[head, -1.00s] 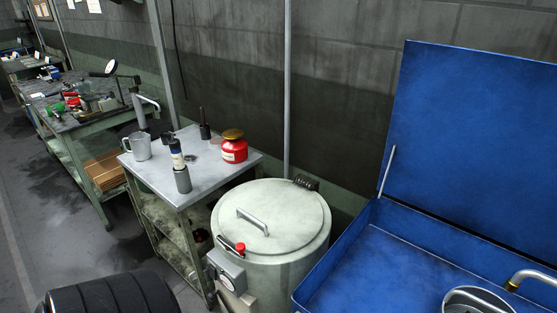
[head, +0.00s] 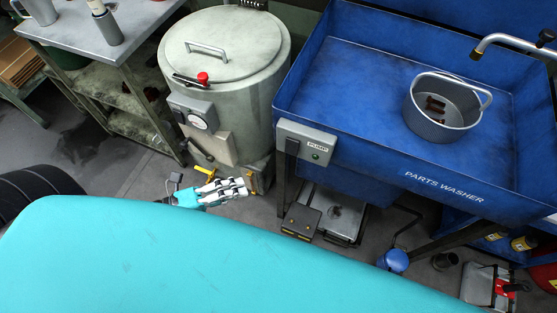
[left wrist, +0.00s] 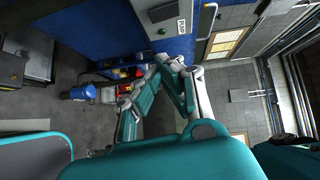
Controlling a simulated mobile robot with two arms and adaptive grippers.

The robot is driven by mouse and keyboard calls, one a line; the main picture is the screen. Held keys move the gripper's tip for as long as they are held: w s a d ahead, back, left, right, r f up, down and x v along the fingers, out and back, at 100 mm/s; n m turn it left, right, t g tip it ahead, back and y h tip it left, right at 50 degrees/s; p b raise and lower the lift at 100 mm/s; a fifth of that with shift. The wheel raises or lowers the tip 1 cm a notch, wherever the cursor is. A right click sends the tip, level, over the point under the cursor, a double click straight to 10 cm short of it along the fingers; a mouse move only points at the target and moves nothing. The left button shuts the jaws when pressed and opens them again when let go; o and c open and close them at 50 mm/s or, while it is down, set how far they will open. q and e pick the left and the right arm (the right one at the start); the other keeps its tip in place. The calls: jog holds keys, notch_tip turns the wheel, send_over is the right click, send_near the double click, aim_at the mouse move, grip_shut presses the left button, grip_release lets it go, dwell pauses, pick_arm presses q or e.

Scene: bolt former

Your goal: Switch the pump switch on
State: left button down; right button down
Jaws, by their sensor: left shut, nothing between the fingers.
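The pump switch box (head: 307,140) is a small grey box on the left front corner of the blue parts washer. It bears a white label that seems to read PUMP and a small green spot, but its on or off position is too small to tell. A grey box with a green spot also shows at the top of the left wrist view (left wrist: 167,11). My left gripper (head: 243,187) is shut and empty, left of and lower in the picture than the box, apart from it. Its fingers converge in the left wrist view (left wrist: 167,62). My right gripper is not in view.
The blue parts washer (head: 345,75) holds a metal basket (head: 440,112) under a tap. A pale round drum (head: 228,80) with a gauge box stands left of it, behind my left gripper. A small case (head: 340,215) and a blue container (head: 393,261) are on the floor.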

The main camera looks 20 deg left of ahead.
aim_at(292, 147)
pick_arm(q)
jog(key=shift+w, duration=0.1)
jog(key=w+a+p+x, duration=0.1)
jog(key=w+a+x, duration=0.1)
jog(key=x, duration=1)
jog(key=shift+w+d+f, duration=0.2)
jog(key=shift+w+d, duration=0.05)
jog(key=shift+d, duration=0.1)
jog(key=shift+w+f+b, duration=0.1)
jog(key=shift+w+b, duration=0.2)
jog(key=shift+b, duration=0.15)
